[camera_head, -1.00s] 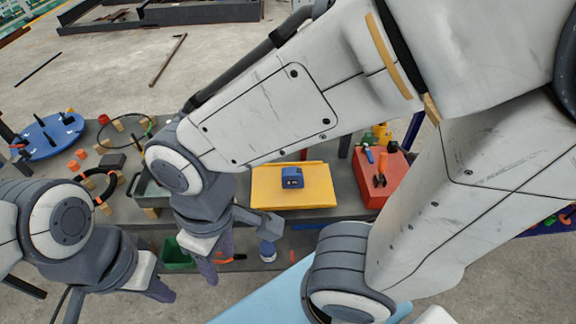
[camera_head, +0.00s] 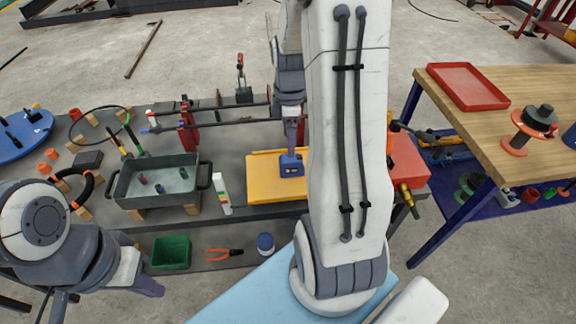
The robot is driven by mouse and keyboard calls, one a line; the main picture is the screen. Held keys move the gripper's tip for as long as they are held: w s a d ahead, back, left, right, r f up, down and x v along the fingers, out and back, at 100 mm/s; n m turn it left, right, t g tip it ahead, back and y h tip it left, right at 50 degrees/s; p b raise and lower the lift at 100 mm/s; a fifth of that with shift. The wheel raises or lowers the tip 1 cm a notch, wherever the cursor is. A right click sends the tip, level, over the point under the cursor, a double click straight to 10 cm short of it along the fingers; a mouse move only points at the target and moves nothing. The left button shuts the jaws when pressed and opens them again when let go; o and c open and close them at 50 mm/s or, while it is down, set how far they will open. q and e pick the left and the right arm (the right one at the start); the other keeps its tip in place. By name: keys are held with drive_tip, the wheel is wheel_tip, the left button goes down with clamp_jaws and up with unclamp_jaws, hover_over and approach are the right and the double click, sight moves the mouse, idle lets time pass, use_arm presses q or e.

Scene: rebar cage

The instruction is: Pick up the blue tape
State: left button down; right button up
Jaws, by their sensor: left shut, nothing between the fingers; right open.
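The blue tape (camera_head: 291,168), a small blue block-shaped case, sits on the yellow tray (camera_head: 262,187) at the middle of the table. My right gripper (camera_head: 291,146) points down just above and behind it, fingers seen nearly edge-on. The gripper is open; whether its fingers touch or straddle the tape cannot be told. My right arm hides the right part of the tray. My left gripper (camera_head: 150,288) is shut and empty at the lower left, in front of the table and well away from the tape.
A grey bin (camera_head: 157,203) with small coloured items stands left of the yellow tray, a white bottle (camera_head: 223,193) between them. A red box (camera_head: 408,160) is at right. A green bin (camera_head: 171,253), pliers (camera_head: 224,254) and a blue-capped jar (camera_head: 265,243) are on the lower shelf.

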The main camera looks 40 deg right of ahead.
sight(292, 165)
drive_tip(key=f, duration=0.2)
drive_tip(key=d+f, duration=0.1)
drive_tip(key=f, duration=0.1)
drive_tip(key=shift+s+f, duration=0.2)
drive_tip(key=shift+f, duration=0.2)
drive_tip(key=shift+a+f+p, duration=0.2)
drive_tip(key=shift+f+p, duration=0.1)
drive_tip(key=shift+f, duration=1.25)
drive_tip(key=shift+a+f+p, duration=0.15)
drive_tip(key=shift+f+p, duration=0.1)
drive_tip(key=shift+f, duration=1.25)
clamp_jaws()
